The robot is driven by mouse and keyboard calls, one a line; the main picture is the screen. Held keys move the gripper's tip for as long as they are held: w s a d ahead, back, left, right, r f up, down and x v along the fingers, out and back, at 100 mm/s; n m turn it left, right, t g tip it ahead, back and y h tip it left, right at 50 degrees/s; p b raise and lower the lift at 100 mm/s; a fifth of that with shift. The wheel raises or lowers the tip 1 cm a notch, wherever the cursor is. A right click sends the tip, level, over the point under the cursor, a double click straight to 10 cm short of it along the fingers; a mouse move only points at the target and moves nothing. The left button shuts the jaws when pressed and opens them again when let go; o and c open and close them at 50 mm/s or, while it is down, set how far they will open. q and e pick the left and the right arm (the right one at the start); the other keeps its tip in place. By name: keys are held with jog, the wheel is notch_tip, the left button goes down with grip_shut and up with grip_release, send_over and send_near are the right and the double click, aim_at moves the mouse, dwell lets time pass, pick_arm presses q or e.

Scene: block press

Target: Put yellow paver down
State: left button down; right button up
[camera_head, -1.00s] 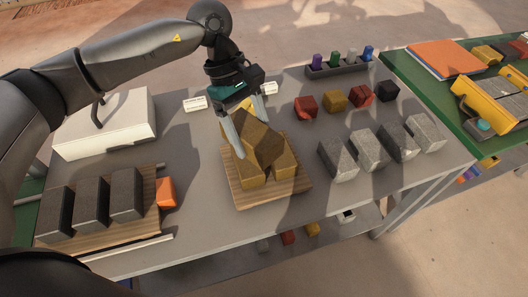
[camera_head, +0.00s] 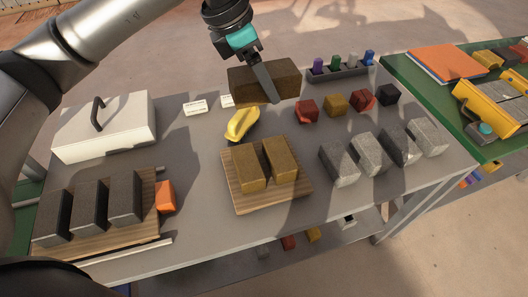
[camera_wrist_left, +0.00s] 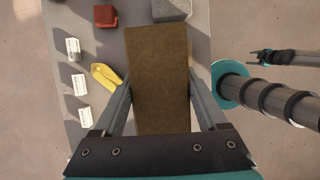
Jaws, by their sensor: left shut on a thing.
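The yellow paver, a brownish-yellow block (camera_head: 264,84), hangs in the air above the back of the table, shut in my left gripper (camera_head: 270,92). The left wrist view shows the paver (camera_wrist_left: 158,75) lengthwise between both fingers. Two more yellow pavers, a left one (camera_head: 249,168) and a right one (camera_head: 280,159), stand side by side on a wooden board (camera_head: 240,202), with a narrow gap between them. The held paver is apart from them, beyond the board. A dark shape like my right gripper (camera_wrist_left: 262,57) shows small in the left wrist view; its jaws are unclear.
A yellow tool (camera_head: 241,123) lies just behind the board. Several grey pavers (camera_head: 370,157) and small coloured blocks (camera_head: 335,103) stand to the right. Dark pavers (camera_head: 90,208) on another board and a white lidded box (camera_head: 105,128) are at left.

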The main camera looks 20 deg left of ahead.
pick_arm(q)
jog(key=b, duration=0.2)
send_near(270, 156)
jog(key=x, duration=0.5)
jog(key=shift+w+d, duration=0.2)
jog(key=shift+w, duration=0.05)
jog(key=shift+f, duration=0.1)
jog(key=shift+f+b, duration=0.4)
jog(key=shift+b, duration=0.1)
grip_release()
jog(key=shift+s+f, duration=0.1)
jog(key=shift+s, duration=0.05)
jog(key=shift+r+p, duration=0.3)
jog(key=p+v, duration=0.1)
jog(key=v, duration=1.1)
jog(key=shift+r+p, duration=0.2)
jog(key=shift+p, duration=0.2)
